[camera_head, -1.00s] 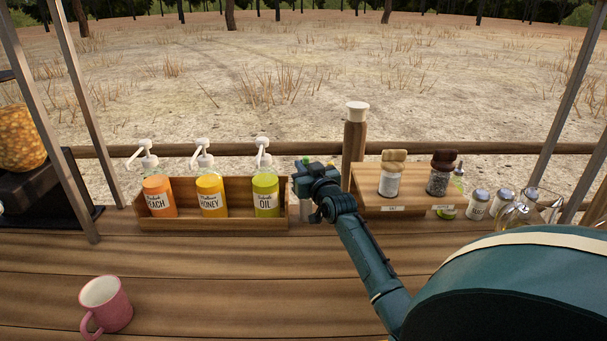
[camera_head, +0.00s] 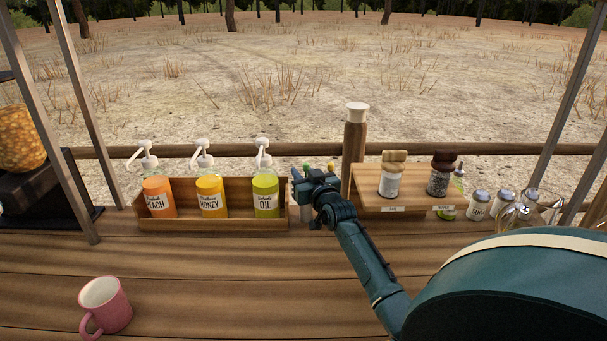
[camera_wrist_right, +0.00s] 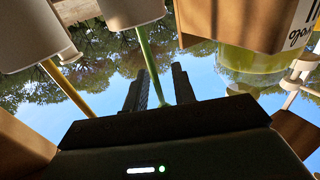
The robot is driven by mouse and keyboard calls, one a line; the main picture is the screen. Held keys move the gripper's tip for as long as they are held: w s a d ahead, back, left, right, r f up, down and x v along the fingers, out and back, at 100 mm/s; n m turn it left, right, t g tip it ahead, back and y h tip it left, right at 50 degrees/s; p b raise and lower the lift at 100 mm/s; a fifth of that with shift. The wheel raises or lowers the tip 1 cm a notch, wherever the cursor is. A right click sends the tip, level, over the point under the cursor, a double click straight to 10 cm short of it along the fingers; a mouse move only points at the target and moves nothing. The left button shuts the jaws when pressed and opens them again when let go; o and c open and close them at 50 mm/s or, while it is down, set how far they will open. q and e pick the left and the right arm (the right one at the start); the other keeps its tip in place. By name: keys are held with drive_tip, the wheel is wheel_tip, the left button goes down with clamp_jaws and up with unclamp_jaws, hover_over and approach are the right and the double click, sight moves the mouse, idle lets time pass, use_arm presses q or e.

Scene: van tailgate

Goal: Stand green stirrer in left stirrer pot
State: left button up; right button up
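The green stirrer (camera_wrist_right: 147,55) stands in a white pot (camera_wrist_right: 133,8) in the upside-down right wrist view. Its green tip (camera_head: 306,166) shows just above my right gripper (camera_head: 303,184) in the head view. This is the left one of two pots, beside the oil bottle. In the wrist view my right gripper (camera_wrist_right: 160,88) has its fingers apart, with the stirrer's upper part between them and gaps visible beside it. A yellow stirrer (camera_wrist_right: 68,88) stands in the other pot (camera_wrist_right: 30,35); its tip (camera_head: 331,166) shows too. My arm mostly hides the pots in the head view. My left gripper is out of view.
A wooden rack (camera_head: 240,225) with pump bottles of peach, honey and oil (camera_head: 265,197) stands left of the gripper. A pink mug (camera_head: 107,305) stands front left. The middle counter is clear.

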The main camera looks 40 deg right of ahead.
drive_tip(key=v, duration=0.7)
drive_tip(key=shift+s+r, duration=0.2)
drive_tip(key=shift+s, duration=0.05)
drive_tip(key=shift+a, duration=0.1)
